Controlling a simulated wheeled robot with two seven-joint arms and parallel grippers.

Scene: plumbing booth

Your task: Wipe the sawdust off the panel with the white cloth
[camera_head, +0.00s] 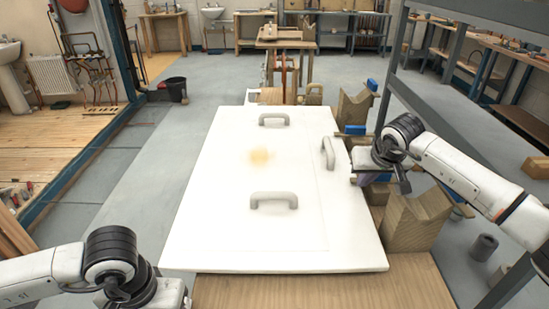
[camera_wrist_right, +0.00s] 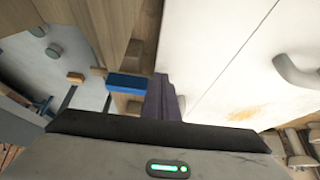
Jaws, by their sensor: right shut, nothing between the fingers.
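The white panel (camera_head: 225,215) lies flat in the middle of the head view, with three grey handles on it. The sawdust (camera_head: 261,156) is a small yellowish patch on its surface, left of the right-hand handle. It also shows in the right wrist view (camera_wrist_right: 246,113). My right gripper (camera_head: 361,180) is at the panel's right edge, its purplish fingers (camera_wrist_right: 163,98) shut and empty. I cannot make out the white cloth in either view. My left arm is at the bottom left; its gripper is mostly cut off and its fingers do not show.
The handles stand up from the panel: top (camera_head: 273,119), right (camera_head: 328,153) and bottom (camera_head: 273,200). Wooden blocks (camera_head: 417,215) and blue-topped pieces (camera_head: 355,130) crowd the right side. A wooden tabletop (camera_head: 320,290) shows in front.

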